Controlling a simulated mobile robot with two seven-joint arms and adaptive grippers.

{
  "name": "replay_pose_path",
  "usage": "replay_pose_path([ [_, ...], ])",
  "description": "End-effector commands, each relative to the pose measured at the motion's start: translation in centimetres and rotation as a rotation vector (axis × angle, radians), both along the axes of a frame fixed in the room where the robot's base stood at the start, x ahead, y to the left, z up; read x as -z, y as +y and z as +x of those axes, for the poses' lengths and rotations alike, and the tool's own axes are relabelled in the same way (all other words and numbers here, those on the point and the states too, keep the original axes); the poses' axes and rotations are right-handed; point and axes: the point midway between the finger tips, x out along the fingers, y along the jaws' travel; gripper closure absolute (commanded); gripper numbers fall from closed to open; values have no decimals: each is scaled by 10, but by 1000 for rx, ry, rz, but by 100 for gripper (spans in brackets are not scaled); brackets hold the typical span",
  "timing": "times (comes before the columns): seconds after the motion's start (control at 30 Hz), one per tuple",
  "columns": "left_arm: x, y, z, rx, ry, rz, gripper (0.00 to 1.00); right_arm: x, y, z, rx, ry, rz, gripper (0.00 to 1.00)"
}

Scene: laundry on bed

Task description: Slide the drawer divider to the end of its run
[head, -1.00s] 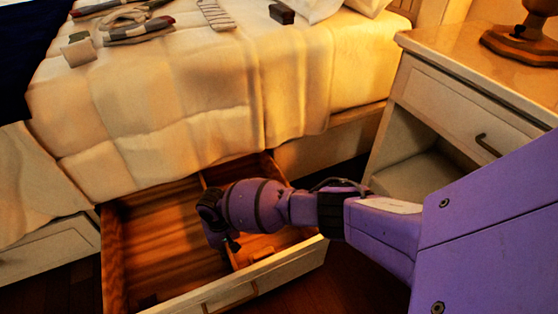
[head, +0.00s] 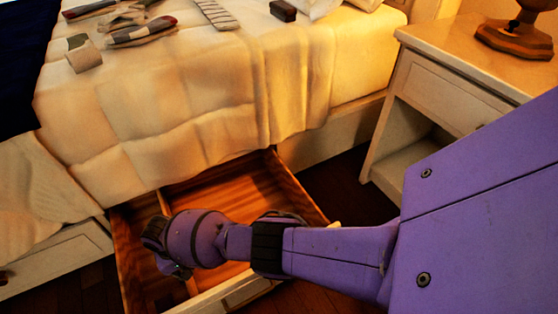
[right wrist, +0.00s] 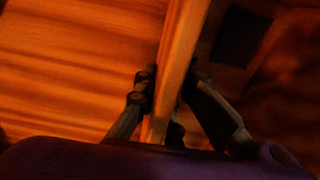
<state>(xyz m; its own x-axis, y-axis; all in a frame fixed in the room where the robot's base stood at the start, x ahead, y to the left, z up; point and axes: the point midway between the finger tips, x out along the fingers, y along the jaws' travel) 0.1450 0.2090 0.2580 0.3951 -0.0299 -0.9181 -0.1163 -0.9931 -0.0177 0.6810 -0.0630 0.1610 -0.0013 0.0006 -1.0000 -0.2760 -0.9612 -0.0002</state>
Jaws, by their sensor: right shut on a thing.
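The open wooden drawer (head: 295,185) juts out from under the bed, with a pale front. The drawer divider (head: 164,200) is a thin wooden strip running from back to front, close to the drawer's left side. My right gripper (head: 172,268) reaches over the drawer from the right and is down at the divider. In the right wrist view the gripper (right wrist: 172,88) has one finger on each side of the divider (right wrist: 183,35), shut on it. In the head view my wrist hides the fingertips and part of the divider. My left gripper is out of view.
The bed (head: 200,110) overhangs the drawer's back, with folded socks (head: 140,32) and a small dark box (head: 283,11) on top. A nightstand (head: 440,90) with a lamp (head: 516,38) stands at right. The drawer right of the divider looks mostly clear.

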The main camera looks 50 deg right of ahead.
Motion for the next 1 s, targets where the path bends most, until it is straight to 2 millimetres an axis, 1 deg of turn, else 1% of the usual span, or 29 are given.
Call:
replay_pose_path([
  [0.03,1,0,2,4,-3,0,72,-2,4,4,-1,-5,2,100],
  [0.1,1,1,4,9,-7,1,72,-2,6,5,-1,-6,2,100],
  [0.43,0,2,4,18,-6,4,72,-3,6,5,-1,-7,1,100],
  [0.47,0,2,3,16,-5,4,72,-3,6,5,-1,-6,0,87],
  [0.57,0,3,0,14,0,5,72,-3,5,5,-1,-6,0,74],
  [0.6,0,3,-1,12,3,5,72,-2,5,5,-1,-5,1,72],
  [0.8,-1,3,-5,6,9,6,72,-2,5,4,-1,-5,1,72],
  [0.9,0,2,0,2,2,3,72,-3,5,4,-1,-5,1,72],
  [1.0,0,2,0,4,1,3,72,-7,5,4,-1,-6,2,72],
])
